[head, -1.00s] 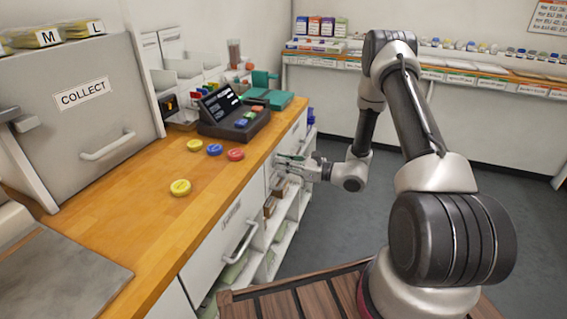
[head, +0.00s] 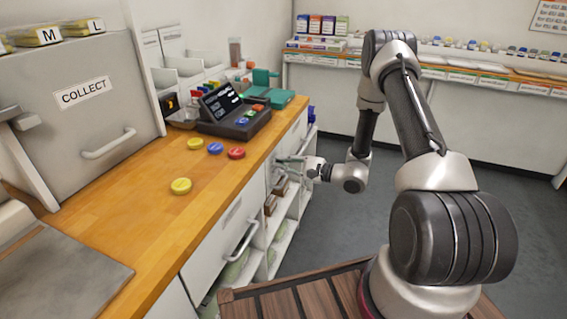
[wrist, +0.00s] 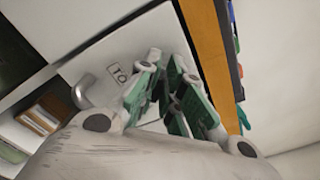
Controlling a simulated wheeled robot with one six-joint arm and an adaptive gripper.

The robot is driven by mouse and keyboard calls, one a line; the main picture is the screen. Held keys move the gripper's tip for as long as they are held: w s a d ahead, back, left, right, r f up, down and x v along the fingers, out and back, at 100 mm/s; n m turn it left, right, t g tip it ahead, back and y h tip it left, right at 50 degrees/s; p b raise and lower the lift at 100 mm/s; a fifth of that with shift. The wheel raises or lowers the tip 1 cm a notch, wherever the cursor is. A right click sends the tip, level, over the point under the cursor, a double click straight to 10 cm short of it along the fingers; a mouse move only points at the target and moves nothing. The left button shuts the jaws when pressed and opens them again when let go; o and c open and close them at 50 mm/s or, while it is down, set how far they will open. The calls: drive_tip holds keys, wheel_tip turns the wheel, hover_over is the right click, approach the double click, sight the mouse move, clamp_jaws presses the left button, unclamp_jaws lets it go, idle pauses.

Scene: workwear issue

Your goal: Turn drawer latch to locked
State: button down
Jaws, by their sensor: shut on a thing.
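My gripper (head: 284,163) is at the upper front of the white cabinet under the wooden counter, reaching in from the right. In the wrist view its green-padded fingers (wrist: 176,82) are close together against a white drawer front (wrist: 140,42). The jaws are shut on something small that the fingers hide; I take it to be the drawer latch. Its locked or unlocked position cannot be seen. Beside the fingers is a partly covered label (wrist: 119,72) starting "TO" and a grey handle (wrist: 92,90).
Yellow, blue and red discs lie on the wooden counter (head: 130,225), with a dark console (head: 232,112) behind them. Below and left of my gripper are another drawer handle (head: 243,243) and open shelves with brown items (head: 270,205). The floor (head: 325,225) right of the cabinet is clear.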

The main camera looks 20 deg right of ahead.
drive_tip(key=n, duration=0.4)
drive_tip(key=shift+s+a+f+n, duration=0.1)
drive_tip(key=shift+f+n, duration=0.15)
drive_tip(key=shift+n, duration=0.05)
drive_tip(key=shift+f+n, duration=0.2)
drive_tip(key=shift+n, duration=1.7)
drive_tip(key=c, duration=1.6)
unclamp_jaws()
drive_tip(key=shift+o, duration=0.2)
drive_tip(key=v, duration=1.2)
